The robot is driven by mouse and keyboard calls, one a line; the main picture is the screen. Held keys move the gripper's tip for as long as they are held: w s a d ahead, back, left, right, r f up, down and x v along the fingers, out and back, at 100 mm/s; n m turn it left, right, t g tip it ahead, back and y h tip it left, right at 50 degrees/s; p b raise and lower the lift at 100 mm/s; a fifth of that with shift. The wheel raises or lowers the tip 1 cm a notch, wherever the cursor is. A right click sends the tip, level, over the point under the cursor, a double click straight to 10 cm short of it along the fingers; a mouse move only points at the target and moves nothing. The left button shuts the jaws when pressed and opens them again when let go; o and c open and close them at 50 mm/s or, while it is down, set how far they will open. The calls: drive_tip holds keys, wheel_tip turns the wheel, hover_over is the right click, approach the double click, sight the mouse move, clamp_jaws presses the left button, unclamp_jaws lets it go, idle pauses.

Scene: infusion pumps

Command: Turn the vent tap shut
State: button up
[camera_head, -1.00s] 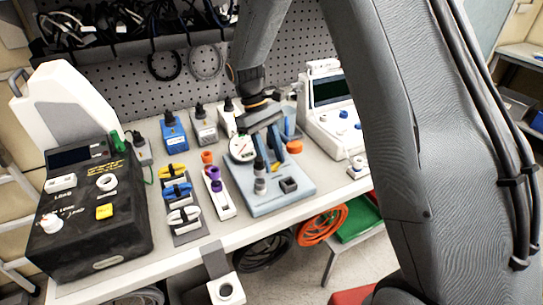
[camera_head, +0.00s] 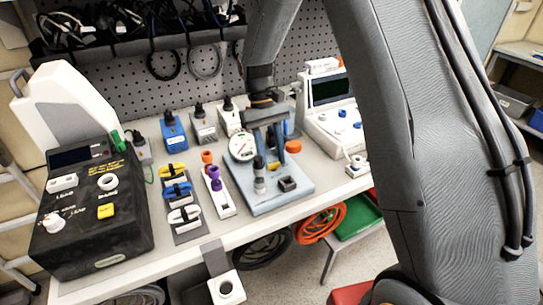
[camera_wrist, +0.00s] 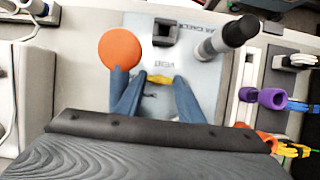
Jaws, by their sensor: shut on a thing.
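The vent tap is a small yellow handle (camera_wrist: 160,79) beside the printed word VENT on a pale blue-grey plate (camera_wrist: 205,72). In the head view the tap (camera_head: 273,165) shows only in part, below my fingers. My gripper (camera_wrist: 150,82) comes down over it with its two blue fingers, one on each side. The fingers are shut on the yellow handle. In the head view my gripper (camera_head: 268,150) stands upright over the plate. The tap's base is partly hidden by the fingers.
An orange round knob (camera_wrist: 120,48) is close to the left finger in the wrist view. A black-topped grey post (camera_wrist: 232,36) and a dark square socket (camera_wrist: 165,32) stand on the plate. A round gauge (camera_head: 242,147) is left of my gripper in the head view.

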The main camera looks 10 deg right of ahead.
drive_tip(key=shift+a, duration=0.1)
drive_tip(key=o, duration=1.1)
drive_tip(key=shift+c, duration=0.2)
drive_tip(key=shift+w+r, duration=0.1)
drive_tip(key=shift+r, duration=0.05)
drive_tip(key=p+v, duration=0.4)
drive_tip(key=v, duration=0.3)
drive_tip(key=shift+r, duration=0.4)
drive_tip(key=shift+r+p, duration=0.1)
drive_tip(key=shift+p, duration=0.25)
